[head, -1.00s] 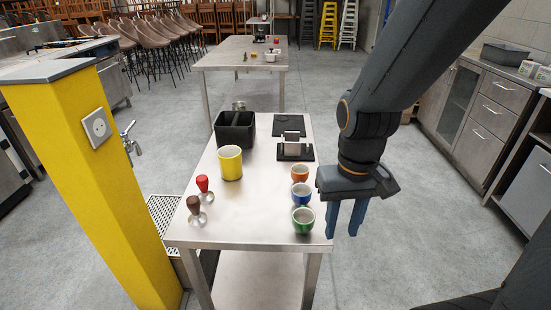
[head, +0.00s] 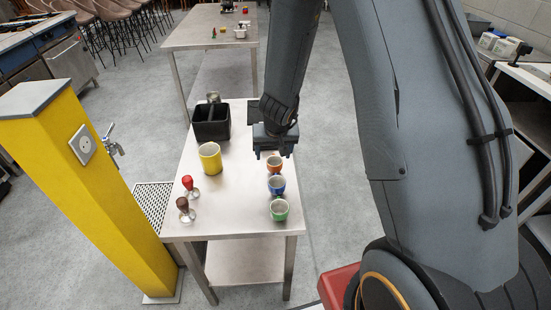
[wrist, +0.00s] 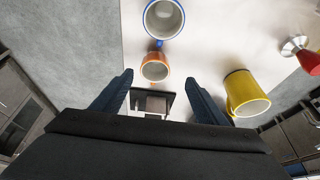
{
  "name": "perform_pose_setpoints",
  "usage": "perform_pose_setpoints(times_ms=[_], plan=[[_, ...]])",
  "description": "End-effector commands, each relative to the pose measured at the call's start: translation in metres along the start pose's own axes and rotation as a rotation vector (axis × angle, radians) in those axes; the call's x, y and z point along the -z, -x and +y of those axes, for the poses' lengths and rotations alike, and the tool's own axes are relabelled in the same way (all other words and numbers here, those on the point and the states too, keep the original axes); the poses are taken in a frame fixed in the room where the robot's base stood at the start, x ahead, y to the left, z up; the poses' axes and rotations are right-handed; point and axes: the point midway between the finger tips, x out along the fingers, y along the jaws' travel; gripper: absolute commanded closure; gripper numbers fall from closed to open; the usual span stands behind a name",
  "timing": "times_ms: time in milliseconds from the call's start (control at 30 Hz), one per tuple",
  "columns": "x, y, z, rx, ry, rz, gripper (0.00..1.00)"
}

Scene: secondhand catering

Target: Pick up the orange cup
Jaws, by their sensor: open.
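The orange cup (head: 273,164) stands upright on the steel table (head: 237,200), at the far end of a row with a blue cup (head: 276,184) and a green cup (head: 279,208). My gripper (head: 270,156) hangs just over and behind the orange cup in the head view. In the wrist view the two blue fingers of my gripper (wrist: 158,88) are apart with nothing held. The orange cup (wrist: 155,67) shows just beyond the fingertips, roughly between them, its handle towards the blue cup (wrist: 163,18). I cannot tell whether a finger touches the cup.
A yellow mug (head: 210,158) stands left of the cups, with a red-handled tamper (head: 188,184) and a brown-handled tamper (head: 183,206) nearer. A black box (head: 211,124) is at the back. A dark stand (wrist: 152,103) lies below my fingers. The table's middle is clear.

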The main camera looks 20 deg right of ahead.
Motion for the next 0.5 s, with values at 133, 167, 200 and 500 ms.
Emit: perform_pose_setpoints(times_ms=[133,167,200,500], plan=[[0.003,-0.008,0.005,-0.029,-0.008,0.009,0.33],[0.003,-0.011,0.006,-0.031,-0.008,0.010,0.33],[0.004,-0.016,0.006,-0.033,-0.009,0.010,0.33],[0.006,-0.048,0.008,-0.032,-0.009,0.009,0.33]])
